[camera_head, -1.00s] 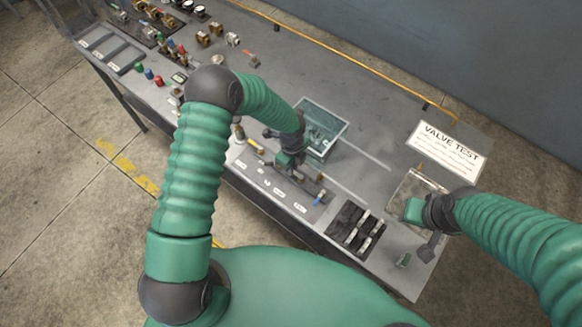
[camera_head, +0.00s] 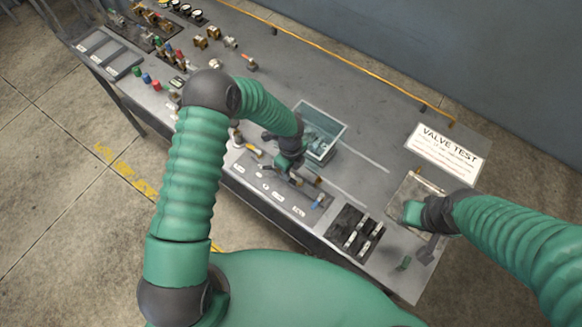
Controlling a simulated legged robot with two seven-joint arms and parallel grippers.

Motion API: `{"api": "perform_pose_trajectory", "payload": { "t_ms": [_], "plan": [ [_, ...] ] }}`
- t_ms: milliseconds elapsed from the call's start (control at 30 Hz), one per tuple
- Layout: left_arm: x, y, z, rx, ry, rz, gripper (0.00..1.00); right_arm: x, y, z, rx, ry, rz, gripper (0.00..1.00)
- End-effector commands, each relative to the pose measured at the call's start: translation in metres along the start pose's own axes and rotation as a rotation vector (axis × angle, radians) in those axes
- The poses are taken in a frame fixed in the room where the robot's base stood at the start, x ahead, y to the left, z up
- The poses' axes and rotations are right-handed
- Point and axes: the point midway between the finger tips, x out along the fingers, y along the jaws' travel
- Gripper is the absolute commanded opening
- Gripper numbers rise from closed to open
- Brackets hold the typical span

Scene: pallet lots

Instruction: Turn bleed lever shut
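A row of small valves sits along the front edge of the bench, above a strip of white labels (camera_head: 278,197). One has a yellow lever (camera_head: 254,150) and one at the right end has a blue lever (camera_head: 318,201). My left gripper (camera_head: 288,166) points down over the middle of this row, close to a brass-coloured valve part (camera_head: 297,180). It hides what lies right under it. I cannot tell whether its fingers touch or hold a lever. The bleed lever cannot be told apart by its label. My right gripper (camera_head: 411,213) hangs over the bench's right end, its fingers unclear.
A clear-walled bin (camera_head: 322,131) with parts stands just behind my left gripper. A dark tray (camera_head: 356,232) with metal pieces lies to the right. A "VALVE TEST" sign (camera_head: 447,152) lies at the back right. Fittings and coloured caps crowd the left end. The bench's back middle is clear.

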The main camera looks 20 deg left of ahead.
Motion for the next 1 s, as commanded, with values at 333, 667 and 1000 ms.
{"api": "perform_pose_trajectory", "payload": {
  "t_ms": [333, 667, 1000],
  "plan": [
    [-0.059, -0.001, 0.001, -0.002, -0.003, -0.005, 0.34, 0.013, 0.000, 0.003, 0.000, 0.000, 0.000, 0.36],
    [-0.147, -0.003, 0.002, 0.000, -0.002, -0.002, 0.34, 0.024, 0.000, 0.006, 0.000, 0.000, 0.000, 0.36],
    [-0.167, -0.002, 0.001, 0.000, 0.001, 0.003, 0.34, 0.024, 0.000, 0.006, 0.000, 0.000, 0.000, 0.36]
  ]
}}
